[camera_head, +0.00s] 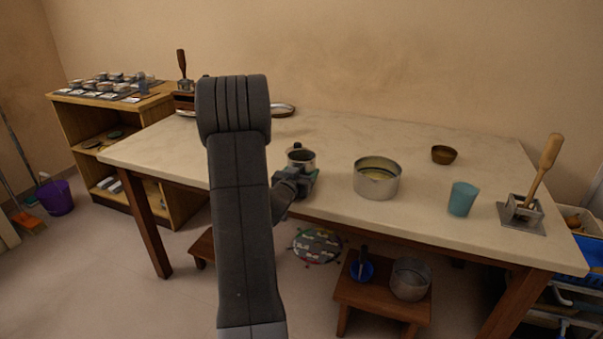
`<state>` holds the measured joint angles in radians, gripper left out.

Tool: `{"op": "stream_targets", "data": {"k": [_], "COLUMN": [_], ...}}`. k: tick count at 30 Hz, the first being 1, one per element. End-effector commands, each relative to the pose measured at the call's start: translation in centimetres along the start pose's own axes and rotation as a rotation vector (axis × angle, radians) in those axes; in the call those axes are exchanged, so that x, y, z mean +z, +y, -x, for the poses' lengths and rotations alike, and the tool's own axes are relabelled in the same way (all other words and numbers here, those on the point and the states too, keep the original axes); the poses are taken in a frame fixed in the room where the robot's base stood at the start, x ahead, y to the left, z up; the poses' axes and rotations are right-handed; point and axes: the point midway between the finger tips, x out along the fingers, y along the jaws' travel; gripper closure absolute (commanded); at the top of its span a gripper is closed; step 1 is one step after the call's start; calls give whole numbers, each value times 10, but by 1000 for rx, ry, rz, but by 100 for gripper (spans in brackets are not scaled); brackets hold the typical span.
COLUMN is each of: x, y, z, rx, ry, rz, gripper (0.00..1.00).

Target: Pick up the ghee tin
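A small metal tin (301,158) stands near the front edge of the table, with a dark knob or handle at its upper left; it may be the ghee tin, but I see no label. My gripper (302,178) is at the near side of this tin, low over the table's front edge. The fingers are small and partly hidden, so I cannot tell whether they are open or closed, or touching the tin. A wider metal tin (377,182) with something yellow inside stands to the right, apart from my gripper.
The pale table (440,218) also holds a teal cup (462,199), a brown bowl (444,154) and a wooden-handled press (524,208). A plate (282,110) lies at the back, partly behind my arm. A low stool (377,298) holds a metal pot (410,279).

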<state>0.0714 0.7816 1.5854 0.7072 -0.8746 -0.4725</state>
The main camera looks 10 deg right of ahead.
Motion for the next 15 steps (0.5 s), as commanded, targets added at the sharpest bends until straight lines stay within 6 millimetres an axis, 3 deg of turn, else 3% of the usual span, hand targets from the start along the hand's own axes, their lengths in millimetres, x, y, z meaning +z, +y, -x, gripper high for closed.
{"op": "stream_targets", "data": {"k": [9, 15], "x": [-4, -36], "y": [0, 0], "z": [0, 2], "rx": [0, 0], "ry": [2, 6], "rz": [-1, -3], "gripper": [59, 59]}}
